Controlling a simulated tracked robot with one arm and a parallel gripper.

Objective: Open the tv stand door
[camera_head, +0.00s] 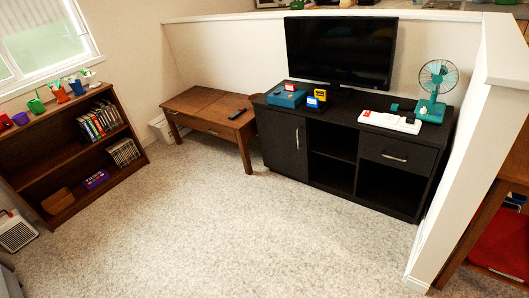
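The black TV stand (315,126) stands against the low white wall, on the far side of the carpet. Its door (284,147) is the left front panel and is shut, with a thin upright metal handle (298,139) near its right edge. The middle of the stand has open shelves. On the right is a drawer (398,154) with a metal handle, above an open compartment. My gripper does not show in this view.
A wide carpet (220,220) lies clear in front of the stand. A brown wooden table (210,108) stands close to the stand's left side. A bookshelf (60,150) is at the left. The low wall's end (465,165) juts forward at the right.

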